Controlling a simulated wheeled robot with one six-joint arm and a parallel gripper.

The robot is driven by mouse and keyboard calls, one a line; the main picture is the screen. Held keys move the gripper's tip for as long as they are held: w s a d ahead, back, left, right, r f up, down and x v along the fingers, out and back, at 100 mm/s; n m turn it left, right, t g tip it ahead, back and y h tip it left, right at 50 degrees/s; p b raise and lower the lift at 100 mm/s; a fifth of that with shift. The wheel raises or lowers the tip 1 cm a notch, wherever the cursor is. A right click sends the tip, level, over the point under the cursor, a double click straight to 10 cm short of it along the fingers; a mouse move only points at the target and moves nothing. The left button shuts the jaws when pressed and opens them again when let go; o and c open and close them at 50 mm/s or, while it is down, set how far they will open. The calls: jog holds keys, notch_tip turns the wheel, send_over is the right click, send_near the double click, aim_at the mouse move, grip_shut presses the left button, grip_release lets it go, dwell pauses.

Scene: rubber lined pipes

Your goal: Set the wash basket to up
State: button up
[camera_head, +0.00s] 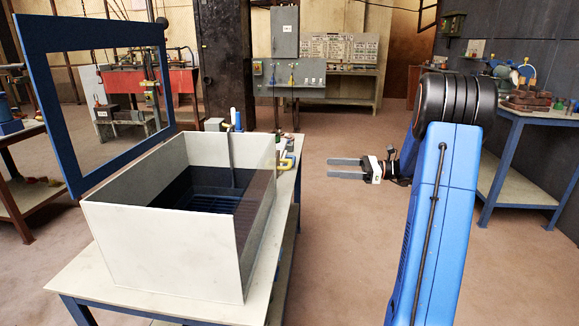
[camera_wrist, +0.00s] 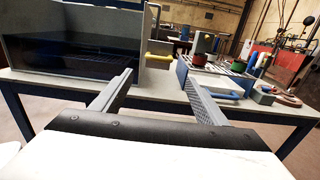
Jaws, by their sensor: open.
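The wash basket (camera_head: 207,203) shows as a dark blue slatted grid low inside an open-topped white tank (camera_head: 165,243) on a bench. In the wrist view only faint lines of it show behind the tank's dark clear side. A yellow handle (camera_head: 287,161) sticks out beside the tank's right side; it also shows in the wrist view (camera_wrist: 158,61). Whether it joins the basket is hidden. My gripper (camera_head: 330,167) is open and empty, to the right of the handle and apart from it. In the wrist view the handle lies beyond the fingertips, between them.
A blue-framed lid with a window (camera_head: 100,95) stands raised at the tank's left. In the wrist view, a fixture with red and green parts (camera_wrist: 215,70) and a blue handle (camera_wrist: 224,95) sits on the bench right of the tank. Floor right of the bench is clear.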

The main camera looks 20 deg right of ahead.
aim_at(289, 162)
jog(key=x, duration=1.6)
jog(key=shift+w+a, duration=0.1)
jog(key=shift+a, duration=0.1)
jog(key=c, duration=1.2)
notch_tip(289, 162, up, 13)
jog(key=shift+f, duration=0.15)
jog(key=shift+d, duration=0.1)
jog(key=o, duration=1.2)
jog(key=shift+w, duration=0.1)
jog(key=shift+d, duration=0.1)
